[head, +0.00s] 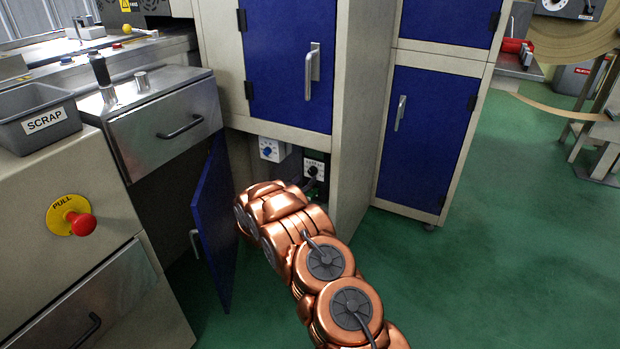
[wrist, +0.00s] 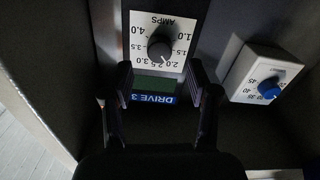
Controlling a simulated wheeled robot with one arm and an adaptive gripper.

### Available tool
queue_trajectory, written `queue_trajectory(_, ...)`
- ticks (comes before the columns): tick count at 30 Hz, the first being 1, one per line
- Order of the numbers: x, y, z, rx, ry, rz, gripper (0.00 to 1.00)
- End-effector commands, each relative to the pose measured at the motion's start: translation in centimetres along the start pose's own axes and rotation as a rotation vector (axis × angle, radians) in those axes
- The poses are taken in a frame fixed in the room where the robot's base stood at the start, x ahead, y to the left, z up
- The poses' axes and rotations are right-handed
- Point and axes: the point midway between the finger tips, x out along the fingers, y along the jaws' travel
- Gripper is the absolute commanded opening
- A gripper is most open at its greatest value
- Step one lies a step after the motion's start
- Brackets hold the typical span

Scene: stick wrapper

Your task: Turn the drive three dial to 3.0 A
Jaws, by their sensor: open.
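The drive three dial is a black round knob (wrist: 160,49) on a white AMPS plate (wrist: 166,25), upside down in the wrist view. A blue DRIVE 3 label (wrist: 153,98) sits by the plate. The knob's white mark points down and right in this view, seemingly near 2.0 to 2.5; the exact reading is unclear. My gripper (wrist: 160,82) is open, its two dark fingers either side of the label and just short of the knob, holding nothing. In the head view the knob (head: 312,171) shows inside the low cabinet bay, and my arm mostly hides the gripper.
A second white dial plate with a blue knob (wrist: 270,89) stands to the right in the wrist view. In the head view an open blue door (head: 214,222) hangs left of my arm. The cabinet's side wall (head: 357,120) stands close on the right. Green floor lies open further right.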

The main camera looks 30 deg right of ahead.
Motion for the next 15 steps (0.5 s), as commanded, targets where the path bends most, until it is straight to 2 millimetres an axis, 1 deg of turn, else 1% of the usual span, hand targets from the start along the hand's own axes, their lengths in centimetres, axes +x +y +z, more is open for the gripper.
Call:
queue_trajectory(1, 0.9, 0.1, 0.3, 0.002, -0.001, 0.003, 0.59)
queue_trajectory(6, 3.2, 0.1, 0.3, 0.002, 0.001, 0.004, 0.59)
queue_trajectory(10, 4.2, 0.1, 0.3, -0.001, -0.002, 0.002, 0.59)
queue_trajectory(15, 4.9, 0.1, 0.3, -0.002, -0.003, 0.0, 0.59)
